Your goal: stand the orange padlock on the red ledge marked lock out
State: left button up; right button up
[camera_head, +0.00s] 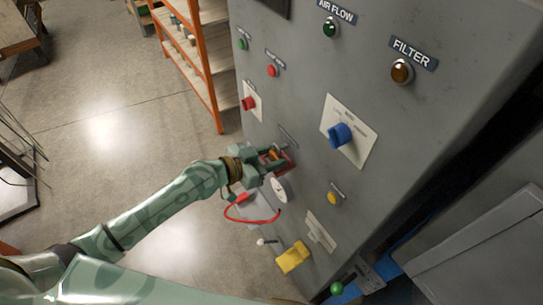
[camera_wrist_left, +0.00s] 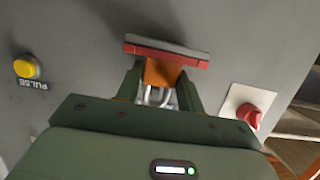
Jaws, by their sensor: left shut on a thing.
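The orange padlock (camera_wrist_left: 162,74) is between the fingers of my left gripper (camera_wrist_left: 166,92), which is shut on it. Its metal shackle (camera_wrist_left: 154,97) shows on the side towards my gripper. The red ledge (camera_wrist_left: 165,52) juts from the grey panel just beyond the padlock. The padlock's far end meets or overlaps the ledge's edge in the left wrist view; I cannot tell whether it rests on it. In the head view my left gripper (camera_head: 268,158) is at the panel face by the red ledge (camera_head: 288,163), and the padlock is mostly hidden. My right gripper is not in view.
A red cable (camera_head: 240,219) hangs below my gripper. An orange-framed shelf (camera_head: 205,60) stands behind; open floor lies left.

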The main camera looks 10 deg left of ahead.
pick_arm(q)
jog(key=o, duration=1)
jog(key=shift+f, duration=0.15)
jog(key=shift+o, duration=0.2)
jog(key=shift+r, duration=0.25)
jog(key=v, duration=1.2)
